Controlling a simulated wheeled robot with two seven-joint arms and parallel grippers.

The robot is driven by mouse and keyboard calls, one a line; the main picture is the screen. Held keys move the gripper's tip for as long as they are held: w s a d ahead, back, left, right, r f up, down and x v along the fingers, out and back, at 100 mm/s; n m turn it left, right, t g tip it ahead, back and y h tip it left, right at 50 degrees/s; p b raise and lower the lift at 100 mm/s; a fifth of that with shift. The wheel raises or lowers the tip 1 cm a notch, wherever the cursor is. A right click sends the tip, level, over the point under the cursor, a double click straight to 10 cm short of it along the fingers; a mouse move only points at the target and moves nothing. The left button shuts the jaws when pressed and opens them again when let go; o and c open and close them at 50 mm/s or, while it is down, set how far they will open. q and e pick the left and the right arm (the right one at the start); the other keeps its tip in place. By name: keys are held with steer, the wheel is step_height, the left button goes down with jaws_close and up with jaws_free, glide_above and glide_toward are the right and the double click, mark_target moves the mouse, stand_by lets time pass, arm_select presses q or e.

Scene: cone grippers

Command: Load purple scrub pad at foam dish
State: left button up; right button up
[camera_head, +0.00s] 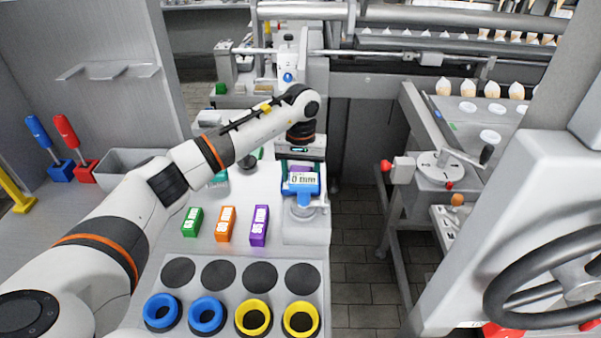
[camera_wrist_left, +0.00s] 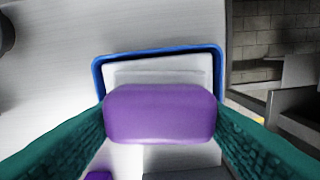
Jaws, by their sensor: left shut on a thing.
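A purple scrub pad (camera_wrist_left: 160,113) sits between the two green fingers of my left gripper (camera_wrist_left: 160,120) in the left wrist view. My left gripper (camera_head: 301,167) is shut on the pad. The foam dish (camera_wrist_left: 97,72), a blue-rimmed tray with a pale inside, lies beyond the pad, which overlaps its near part in that view. How much gap there is between pad and dish cannot be told. My right gripper is not in view.
Green (camera_head: 192,222), orange (camera_head: 225,224) and purple (camera_head: 259,226) labelled blocks stand left of the dish. Blue rings (camera_head: 162,312) and yellow rings (camera_head: 253,317) lie in front, near several dark round spots. Floor shows right of the bench. A handwheel (camera_head: 548,280) stands at right.

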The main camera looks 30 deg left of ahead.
mark_target(300, 170)
arm_select(q)
steer(key=shift+f, duration=0.1)
stand_by(0.3)
steer(key=shift+r+p, duration=0.5)
steer(key=shift+r, duration=0.25)
steer(key=shift+r+p, duration=1.55)
steer(key=shift+r, duration=1.3)
steer(key=shift+f, duration=0.1)
